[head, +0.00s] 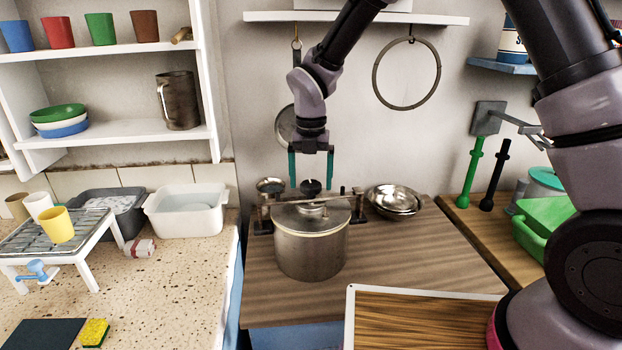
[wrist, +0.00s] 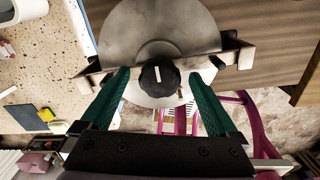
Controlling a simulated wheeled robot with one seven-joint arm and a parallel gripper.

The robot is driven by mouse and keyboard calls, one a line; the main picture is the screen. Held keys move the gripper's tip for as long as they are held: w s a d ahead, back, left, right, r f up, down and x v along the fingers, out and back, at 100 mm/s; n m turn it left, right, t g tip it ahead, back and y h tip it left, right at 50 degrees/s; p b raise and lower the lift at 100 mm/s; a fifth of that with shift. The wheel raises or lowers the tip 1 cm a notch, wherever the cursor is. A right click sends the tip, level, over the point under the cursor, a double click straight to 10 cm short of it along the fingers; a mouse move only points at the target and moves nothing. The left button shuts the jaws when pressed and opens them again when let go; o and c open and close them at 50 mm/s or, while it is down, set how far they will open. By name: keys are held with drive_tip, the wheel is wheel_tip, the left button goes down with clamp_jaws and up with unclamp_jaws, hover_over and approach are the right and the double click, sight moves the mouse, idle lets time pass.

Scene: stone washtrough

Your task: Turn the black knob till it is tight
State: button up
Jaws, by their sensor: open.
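The black knob (head: 311,187) sits on top of the lidded metal pot (head: 311,247), at the middle of a bar that spans the lid. In the wrist view the knob (wrist: 159,79) is round and black with a white line on its top, the line running nearly up and down. My gripper (head: 311,183) points straight down over the pot, its two green fingers apart, one on each side of the knob. In the wrist view the fingers (wrist: 159,82) flank the knob with a gap on both sides. It is open and holds nothing.
Metal bowls (head: 395,199) stand right of the pot, with a small tin (head: 270,186) behind it at left. A framed wooden board (head: 425,318) lies at the front right. A white basin (head: 187,209) is on the left counter. The wooden top left of the pot is clear.

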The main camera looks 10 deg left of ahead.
drive_tip(key=c, duration=1.4)
drive_tip(key=shift+m, duration=0.3)
